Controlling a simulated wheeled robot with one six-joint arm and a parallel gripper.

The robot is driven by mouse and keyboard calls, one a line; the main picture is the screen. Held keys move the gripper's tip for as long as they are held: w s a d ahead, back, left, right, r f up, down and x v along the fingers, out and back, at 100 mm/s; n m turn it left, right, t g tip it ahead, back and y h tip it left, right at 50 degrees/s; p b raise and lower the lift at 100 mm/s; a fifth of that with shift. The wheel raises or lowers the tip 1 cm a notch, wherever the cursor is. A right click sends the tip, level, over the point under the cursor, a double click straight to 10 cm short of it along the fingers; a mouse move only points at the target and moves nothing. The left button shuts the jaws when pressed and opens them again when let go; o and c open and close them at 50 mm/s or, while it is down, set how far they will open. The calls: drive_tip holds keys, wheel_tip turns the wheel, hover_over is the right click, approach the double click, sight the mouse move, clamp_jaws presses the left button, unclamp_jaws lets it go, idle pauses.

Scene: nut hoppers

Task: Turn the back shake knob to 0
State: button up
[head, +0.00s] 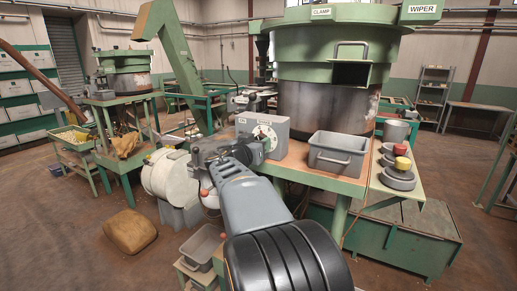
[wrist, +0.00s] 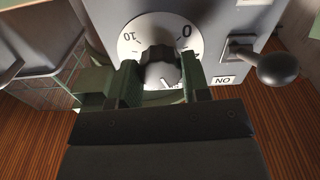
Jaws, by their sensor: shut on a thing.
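The black shake knob (wrist: 159,62) sits on a round white dial (wrist: 131,40) on a grey control box. The dial's "10" is at upper left of the knob and its "0" at upper right in the wrist view. My gripper (wrist: 161,76) has its two green fingers on either side of the knob and is shut on it. Where the knob's pointer stands is hard to tell. In the head view the grey box (head: 271,121) stands on the bench, with my wrist in front of it hiding part of its face.
A lever with a dark ball handle (wrist: 279,68) and an "ON" label (wrist: 223,80) are right of the dial in the wrist view. A grey bin (head: 338,160) stands right of the box. The big green hopper (head: 330,50) rises behind.

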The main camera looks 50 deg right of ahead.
drive_tip(key=n+b, duration=0.4)
drive_tip(key=n, duration=0.7)
drive_tip(key=n+b, duration=0.4)
drive_tip(key=n, duration=0.7)
drive_tip(key=shift+s+r+n, duration=0.1)
drive_tip(key=shift+r+n, duration=0.1)
drive_tip(key=shift+n, duration=0.2)
idle(0.3)
drive_tip(key=o, duration=0.9)
drive_tip(key=shift+o, duration=0.2)
